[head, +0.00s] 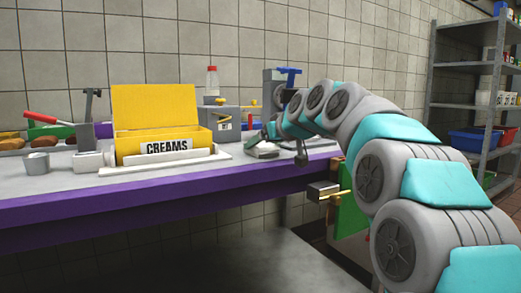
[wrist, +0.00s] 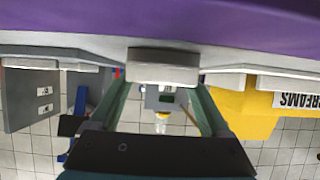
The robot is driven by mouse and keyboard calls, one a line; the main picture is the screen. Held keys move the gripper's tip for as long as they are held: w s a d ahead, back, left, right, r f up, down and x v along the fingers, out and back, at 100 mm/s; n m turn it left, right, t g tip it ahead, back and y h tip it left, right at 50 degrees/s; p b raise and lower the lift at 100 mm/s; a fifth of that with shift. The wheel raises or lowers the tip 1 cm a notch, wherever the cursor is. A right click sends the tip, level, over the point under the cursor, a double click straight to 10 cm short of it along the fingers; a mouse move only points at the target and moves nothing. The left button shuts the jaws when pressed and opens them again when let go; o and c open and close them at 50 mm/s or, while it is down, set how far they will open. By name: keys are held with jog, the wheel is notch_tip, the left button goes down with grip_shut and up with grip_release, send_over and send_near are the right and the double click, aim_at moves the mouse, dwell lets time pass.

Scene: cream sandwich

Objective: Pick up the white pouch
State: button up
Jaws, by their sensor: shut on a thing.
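The white pouch (wrist: 163,66) is a pale, flat block between the fingertips of my gripper (wrist: 162,80) in the wrist view. My green fingers reach it from both sides and are shut on it. In the head view, my gripper (head: 258,142) is over the right part of the counter, with the pouch (head: 265,151) low at its fingertips. I cannot tell whether the pouch touches the counter. The arm hides part of the area behind it.
A yellow CREAMS box (head: 155,120) with its lid raised stands on a white tray left of my gripper. A grey machine (head: 222,123) and a red-capped bottle (head: 211,82) stand behind. The purple counter edge (head: 120,205) runs in front. Shelves (head: 470,65) stand at the right.

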jog(key=c, duration=0.6)
jog(key=shift+r, duration=0.1)
